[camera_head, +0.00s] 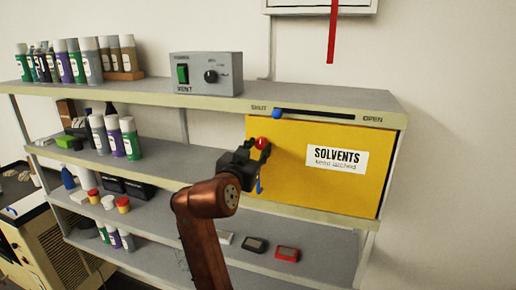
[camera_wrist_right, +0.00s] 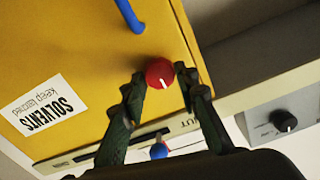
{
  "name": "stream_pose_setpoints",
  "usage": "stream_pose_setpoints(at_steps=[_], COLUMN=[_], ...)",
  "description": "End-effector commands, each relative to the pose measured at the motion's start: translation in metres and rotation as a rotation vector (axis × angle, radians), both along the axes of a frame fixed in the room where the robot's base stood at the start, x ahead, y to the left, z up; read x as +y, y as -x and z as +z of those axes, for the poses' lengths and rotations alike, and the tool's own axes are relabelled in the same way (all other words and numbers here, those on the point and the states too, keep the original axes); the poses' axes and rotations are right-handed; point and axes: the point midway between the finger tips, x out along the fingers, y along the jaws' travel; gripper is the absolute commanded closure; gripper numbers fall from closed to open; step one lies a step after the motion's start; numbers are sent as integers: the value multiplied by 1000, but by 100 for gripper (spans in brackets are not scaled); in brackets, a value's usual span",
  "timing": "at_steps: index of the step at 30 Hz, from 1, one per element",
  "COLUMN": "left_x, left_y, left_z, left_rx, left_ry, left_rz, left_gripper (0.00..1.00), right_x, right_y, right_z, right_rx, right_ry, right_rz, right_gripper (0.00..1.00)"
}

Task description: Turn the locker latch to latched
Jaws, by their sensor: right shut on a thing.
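The yellow solvents locker (camera_head: 292,180) fills the right of the middle shelf bay, and its door is closed. Its latch is a round red knob (camera_head: 262,143) at the door's upper left. My right gripper (camera_head: 258,152) is at the knob with a finger on each side, shut on it. In the right wrist view the red knob (camera_wrist_right: 160,73) sits between the fingertips of my right gripper (camera_wrist_right: 163,78). A white pointer line on it points toward the palm side of the picture. My left gripper is out of view.
A blue slider (camera_head: 277,113) sits at the SHUT end of its slot above the door. A blue handle (camera_wrist_right: 130,15) is on the door near the knob. A grey vent box (camera_head: 206,73) stands on the top shelf. Spray cans (camera_head: 130,138) stand left of my arm.

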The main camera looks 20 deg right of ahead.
Motion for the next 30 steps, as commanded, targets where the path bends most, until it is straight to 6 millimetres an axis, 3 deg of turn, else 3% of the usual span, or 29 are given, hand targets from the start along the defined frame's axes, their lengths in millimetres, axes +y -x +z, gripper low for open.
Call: stream_pose_setpoints(at_steps=[11,30], left_x=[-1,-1], left_y=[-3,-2], left_z=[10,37], left_rx=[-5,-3], left_ry=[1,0], left_rz=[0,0], left_gripper=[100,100], right_x=[0,1], right_y=[0,-1], right_z=[2,2], right_rx=[109,447], right_ry=[164,663], right_rz=[1,0], right_gripper=[96,96])
